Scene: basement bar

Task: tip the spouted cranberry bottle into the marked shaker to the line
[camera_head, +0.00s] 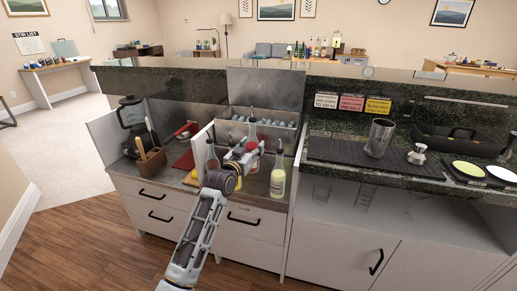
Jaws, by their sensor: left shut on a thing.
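My left gripper (252,154) is in the sink well of the bar, shut on a bottle (252,142) that shows some red and has a spout on top; its lower part is mostly hidden by the fingers. The bottle looks about upright. Just right of it stands another spouted bottle (278,180) with pale yellow contents. A third spouted bottle (212,153) stands to the left, partly hidden by my arm. A clear, tall shaker glass (380,138) stands upright on the dark bar mat (335,150) to the right, well apart from my gripper. Its line is too small to make out. My right gripper is not in view.
A small metal jigger-like piece (417,154) stands right of the shaker. Label cards (351,103) stand behind the mat. A dark caddy (458,140) and round rimming dishes (468,170) are farther right. A wooden tool holder (151,163) is left. The mat's left part is clear.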

